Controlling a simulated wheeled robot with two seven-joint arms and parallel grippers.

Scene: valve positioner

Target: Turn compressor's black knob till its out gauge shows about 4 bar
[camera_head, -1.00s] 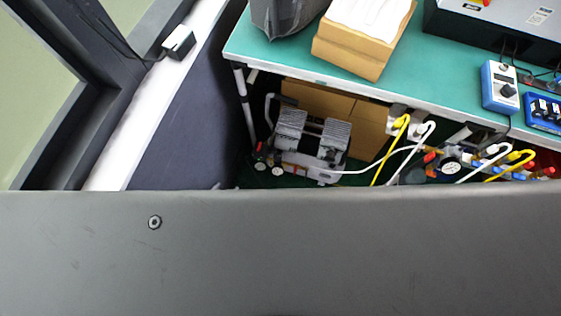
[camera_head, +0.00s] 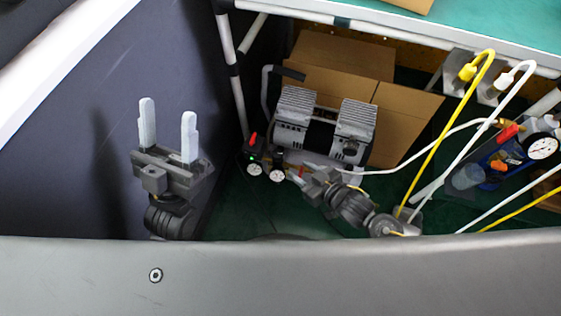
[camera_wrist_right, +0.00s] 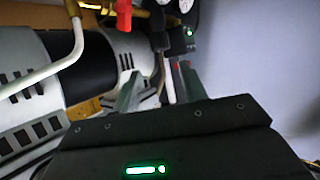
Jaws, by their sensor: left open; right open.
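The compressor (camera_head: 325,125), with two grey ribbed heads, stands on the floor under the bench. At its left front are a small black block with a red lever (camera_head: 253,139), and two small white gauges, one at the left (camera_head: 254,169) and one at the right (camera_head: 277,176). Their readings are too small to tell. I cannot make out the black knob clearly. My right gripper (camera_head: 298,177) is open, just right of the gauges. In the right wrist view its fingers (camera_wrist_right: 158,85) point at the black fittings (camera_wrist_right: 180,40). My left gripper (camera_head: 167,110) is open and empty, fingers up, left of the compressor.
Cardboard boxes (camera_head: 400,120) stand behind and right of the compressor. White and yellow hoses (camera_head: 447,125) cross at the right. A bench leg (camera_head: 232,75) rises left of it, beside a dark wall (camera_head: 150,70). Another gauge (camera_head: 542,147) sits at far right.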

